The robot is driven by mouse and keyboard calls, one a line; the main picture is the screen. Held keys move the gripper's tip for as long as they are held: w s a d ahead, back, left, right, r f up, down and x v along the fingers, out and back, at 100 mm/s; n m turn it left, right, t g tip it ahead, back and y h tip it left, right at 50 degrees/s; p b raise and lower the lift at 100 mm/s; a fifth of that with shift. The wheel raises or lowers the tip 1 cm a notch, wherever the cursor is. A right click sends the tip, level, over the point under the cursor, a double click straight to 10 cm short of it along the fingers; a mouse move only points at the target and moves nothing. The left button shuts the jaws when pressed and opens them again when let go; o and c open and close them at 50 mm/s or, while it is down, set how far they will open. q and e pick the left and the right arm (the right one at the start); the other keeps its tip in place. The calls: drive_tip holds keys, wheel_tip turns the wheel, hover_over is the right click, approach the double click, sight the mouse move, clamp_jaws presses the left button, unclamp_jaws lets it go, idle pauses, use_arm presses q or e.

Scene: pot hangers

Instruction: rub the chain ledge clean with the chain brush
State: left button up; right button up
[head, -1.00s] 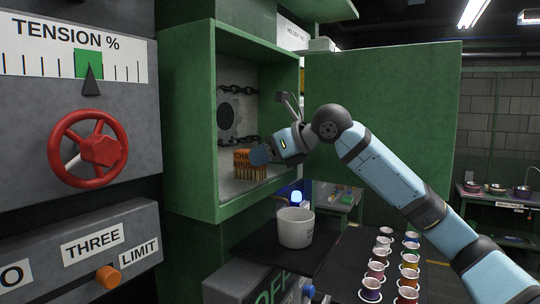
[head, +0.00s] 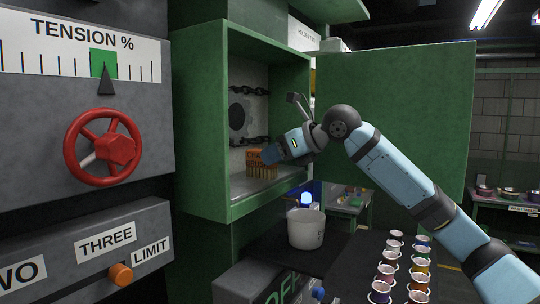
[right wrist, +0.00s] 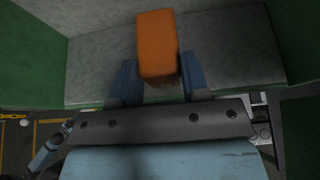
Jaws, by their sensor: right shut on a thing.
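The chain brush, an orange block (head: 255,158) with tan bristles and dark lettering, is inside the open green cabinet. My right gripper (head: 271,154) is shut on it, reaching in from the right. In the right wrist view the orange block (right wrist: 157,45) sits between the two blue fingers. The chain ledge (head: 240,187) is the pale grey floor of the cabinet, under dark chains (head: 247,141). The bristles point down at it; I cannot tell whether they touch. Part of the ledge is hidden behind the brush and gripper.
The open green door (head: 415,110) stands behind my right arm. Below the cabinet is a white pot (head: 306,230) on a dark surface, with several small coloured cups (head: 388,272) to its right. A red handwheel (head: 103,148) and grey panels stand at the left.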

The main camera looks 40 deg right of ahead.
use_arm(q)
drive_tip(key=shift+w+a+f, duration=0.1)
drive_tip(key=shift+w+a, duration=0.05)
drive_tip(key=shift+w, duration=0.15)
drive_tip(key=shift+s+a, duration=0.1)
drive_tip(key=shift+s, duration=0.05)
drive_tip(key=shift+s+r, duration=0.15)
drive_tip(key=shift+r, duration=0.05)
use_arm(e)
drive_tip(key=shift+w+d, duration=0.5)
drive_tip(key=shift+w, duration=0.3)
use_arm(q)
drive_tip(key=shift+d, duration=0.25)
use_arm(e)
drive_tip(key=shift+w, duration=0.25)
use_arm(q)
drive_tip(key=shift+w+r, duration=0.25)
drive_tip(key=shift+w, duration=0.1)
drive_tip(key=shift+s+a+f, duration=0.15)
drive_tip(key=shift+s+a, duration=0.05)
drive_tip(key=shift+s, duration=0.05)
use_arm(e)
drive_tip(key=shift+w+r, duration=0.1)
drive_tip(key=shift+r, duration=1.2)
use_arm(q)
drive_tip(key=shift+s+f, duration=0.15)
drive_tip(key=shift+s, duration=0.2)
use_arm(e)
drive_tip(key=shift+r, duration=0.65)
